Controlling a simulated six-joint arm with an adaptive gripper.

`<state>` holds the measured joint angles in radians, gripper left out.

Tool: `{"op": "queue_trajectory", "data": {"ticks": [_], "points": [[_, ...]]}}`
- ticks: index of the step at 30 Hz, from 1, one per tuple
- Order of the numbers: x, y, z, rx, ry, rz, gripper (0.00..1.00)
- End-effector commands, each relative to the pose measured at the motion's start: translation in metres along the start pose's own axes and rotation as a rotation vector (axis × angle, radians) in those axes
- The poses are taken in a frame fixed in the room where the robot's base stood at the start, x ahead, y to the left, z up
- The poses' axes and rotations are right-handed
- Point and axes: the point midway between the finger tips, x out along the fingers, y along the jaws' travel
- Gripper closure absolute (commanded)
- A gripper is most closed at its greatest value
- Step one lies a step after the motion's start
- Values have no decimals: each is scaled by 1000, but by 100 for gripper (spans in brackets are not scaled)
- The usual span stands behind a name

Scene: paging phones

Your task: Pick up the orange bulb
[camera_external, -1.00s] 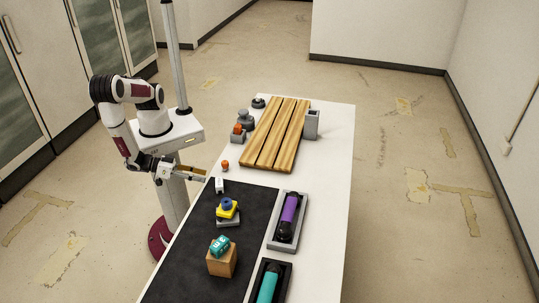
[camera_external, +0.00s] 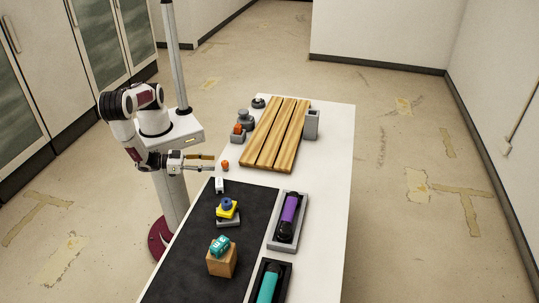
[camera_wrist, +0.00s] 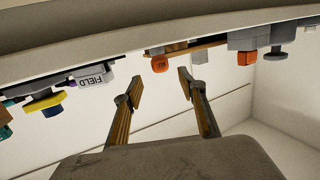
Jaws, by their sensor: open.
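The orange bulb (camera_external: 225,164) is a small orange piece near the left edge of the white table. In the wrist view a small orange piece with dark marks (camera_wrist: 160,64), which looks like the bulb, sits just beyond and between the fingertips. My gripper (camera_external: 213,163) is open and empty, level beside the table edge, pointing right at the bulb with a short gap. In the wrist view its two fingers (camera_wrist: 160,81) are spread apart, with nothing between them.
A second orange piece (camera_external: 239,129) sits on a grey block farther back. A slatted wooden board (camera_external: 262,150) lies to the right. A white FIELD block (camera_external: 219,185), a yellow-and-blue piece (camera_external: 227,208) and a wooden block (camera_external: 221,262) with a teal top stand in front.

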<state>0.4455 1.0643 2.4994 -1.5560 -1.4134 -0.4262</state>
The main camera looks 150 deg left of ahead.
Motion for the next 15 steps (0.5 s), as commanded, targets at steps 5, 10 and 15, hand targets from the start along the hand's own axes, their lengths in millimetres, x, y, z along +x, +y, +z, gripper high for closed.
{"op": "queue_trajectory", "data": {"ticks": [5, 10, 15], "points": [[10, -1, 0, 0, 0, -3, 59], [19, 0, 1, -1, -1, -2, 59], [22, 0, 0, -1, 0, -2, 59]]}}
